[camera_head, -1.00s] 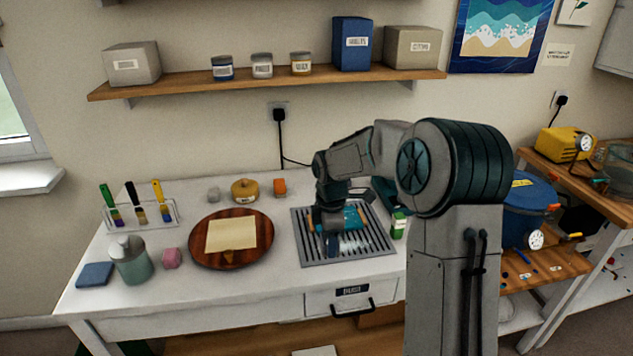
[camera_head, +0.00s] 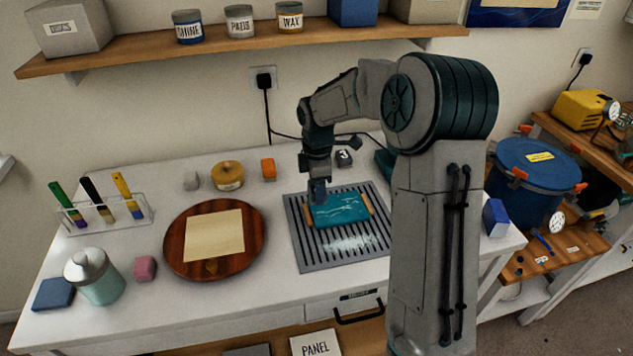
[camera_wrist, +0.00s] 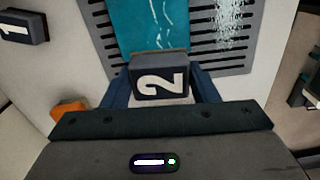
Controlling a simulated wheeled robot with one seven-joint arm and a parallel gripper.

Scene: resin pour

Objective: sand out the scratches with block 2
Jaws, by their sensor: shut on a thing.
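My gripper (camera_wrist: 158,92) is shut on block 2 (camera_wrist: 160,80), a dark grey block with a white "2" on its face. In the head view my gripper (camera_head: 318,192) is at the left end of the teal panel (camera_head: 340,210), towards its back. The panel has pale streaks and tan ends; it lies on a grey slatted rack (camera_head: 305,255). In the wrist view the teal panel (camera_wrist: 155,22) is just beyond the block. I cannot tell whether the block touches it. Block 1 (camera_wrist: 22,25) stands behind the rack, also seen in the head view (camera_head: 344,158).
White dust (camera_head: 352,243) lies on the rack in front of the panel. A round wooden board (camera_head: 182,255) bearing a tan sheet is to the left. A shelf (camera_head: 140,60) hangs above.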

